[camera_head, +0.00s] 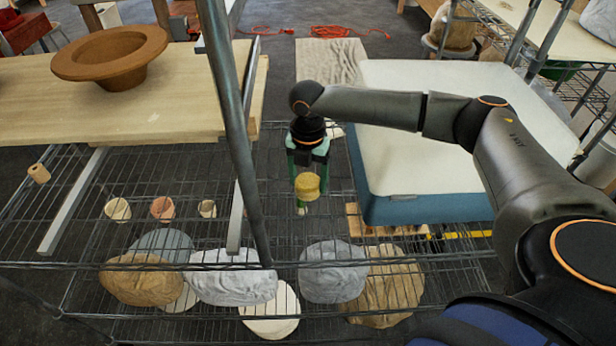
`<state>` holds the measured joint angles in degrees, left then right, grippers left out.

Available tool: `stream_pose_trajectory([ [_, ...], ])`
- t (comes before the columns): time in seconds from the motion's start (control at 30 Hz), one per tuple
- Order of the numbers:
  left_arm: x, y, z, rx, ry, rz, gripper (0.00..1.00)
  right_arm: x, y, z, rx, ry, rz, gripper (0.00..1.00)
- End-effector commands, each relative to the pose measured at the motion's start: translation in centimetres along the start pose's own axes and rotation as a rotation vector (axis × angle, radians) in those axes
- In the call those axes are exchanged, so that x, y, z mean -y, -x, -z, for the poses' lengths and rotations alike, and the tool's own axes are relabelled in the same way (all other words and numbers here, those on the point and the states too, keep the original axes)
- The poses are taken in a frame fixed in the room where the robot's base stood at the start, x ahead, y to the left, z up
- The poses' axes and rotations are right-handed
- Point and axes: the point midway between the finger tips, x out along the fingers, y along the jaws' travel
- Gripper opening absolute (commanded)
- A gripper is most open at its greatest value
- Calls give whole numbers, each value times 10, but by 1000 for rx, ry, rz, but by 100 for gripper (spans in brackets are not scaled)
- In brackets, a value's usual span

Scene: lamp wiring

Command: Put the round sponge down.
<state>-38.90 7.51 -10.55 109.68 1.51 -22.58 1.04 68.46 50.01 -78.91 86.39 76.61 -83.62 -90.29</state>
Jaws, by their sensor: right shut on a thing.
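The round sponge (307,188) is a small yellow, drum-shaped piece near the middle of the head view. My right gripper (307,176), with green fingers, points down and is shut on it. The wire rack shelf (330,225) shows behind and below the sponge. I cannot tell how far the sponge is above the wires, or whether it touches them. A small green piece shows just below the sponge. My left gripper is not in view.
Several wrapped clay lumps (333,272) line the front of the rack. Small cups (162,208) stand at the left. A grey upright post (232,120) rises left of my gripper. A thick white-and-blue block (430,130) is at the right. A wooden table with a brown bowl (110,55) is at the left.

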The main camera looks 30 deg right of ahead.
Motion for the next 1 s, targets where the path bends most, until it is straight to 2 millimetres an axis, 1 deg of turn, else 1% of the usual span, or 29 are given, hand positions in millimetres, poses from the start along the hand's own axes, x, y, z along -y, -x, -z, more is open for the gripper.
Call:
stream_pose_trajectory([
  [0.03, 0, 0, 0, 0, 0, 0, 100, 0, -1, 0, -1, 0, 1, 77],
  [0.23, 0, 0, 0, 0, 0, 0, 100, 0, -1, 0, 0, 0, 0, 100],
  [0.47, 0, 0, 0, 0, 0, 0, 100, 0, 0, 0, 0, 0, 0, 100],
  [0.57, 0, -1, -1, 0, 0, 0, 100, 0, 3, 0, 2, 0, -2, 100],
  [0.67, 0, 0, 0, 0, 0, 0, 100, -1, 17, 0, 1, -1, -3, 100],
  [1.0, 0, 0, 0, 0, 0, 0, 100, -1, 89, 0, 1, 0, -4, 100],
])
